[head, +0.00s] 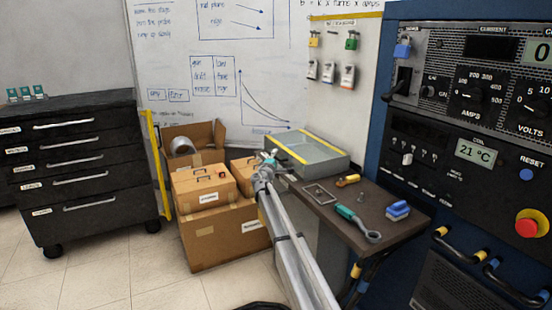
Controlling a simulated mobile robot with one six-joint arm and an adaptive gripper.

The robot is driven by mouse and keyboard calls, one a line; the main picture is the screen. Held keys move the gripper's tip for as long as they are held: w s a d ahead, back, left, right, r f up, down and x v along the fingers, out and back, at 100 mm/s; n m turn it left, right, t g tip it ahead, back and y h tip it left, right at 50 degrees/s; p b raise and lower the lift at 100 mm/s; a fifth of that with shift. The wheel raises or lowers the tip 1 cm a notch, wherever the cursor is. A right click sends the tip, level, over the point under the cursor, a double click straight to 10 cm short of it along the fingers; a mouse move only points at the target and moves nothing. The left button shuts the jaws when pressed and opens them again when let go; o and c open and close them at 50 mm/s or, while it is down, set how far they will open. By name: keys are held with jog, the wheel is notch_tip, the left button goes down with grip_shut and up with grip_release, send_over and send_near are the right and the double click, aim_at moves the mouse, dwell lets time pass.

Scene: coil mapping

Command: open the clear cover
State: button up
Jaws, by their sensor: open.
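A grey box (322,168) stands at the back of the dark side table. Its top looks like a see-through cover (308,147) with a yellow strip along it; the cover looks shut, lying flat on the box. My arm reaches up from the bottom of the head view. My gripper (269,158) is at its far end, just left of the box's left edge. The gripper is small in this view, open, and no object shows between its fingers. I cannot tell whether it touches the box.
On the side table (385,222) lie a metal frame (319,194), a yellow-handled tool (348,181), a teal-handled tool (357,222) and a blue brush-like block (398,210). Cardboard boxes (215,235) are stacked left of my arm. A control panel (470,130) rises at right.

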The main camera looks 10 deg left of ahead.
grip_shut()
dwell(0.3)
jog(key=shift+a+r, duration=0.1)
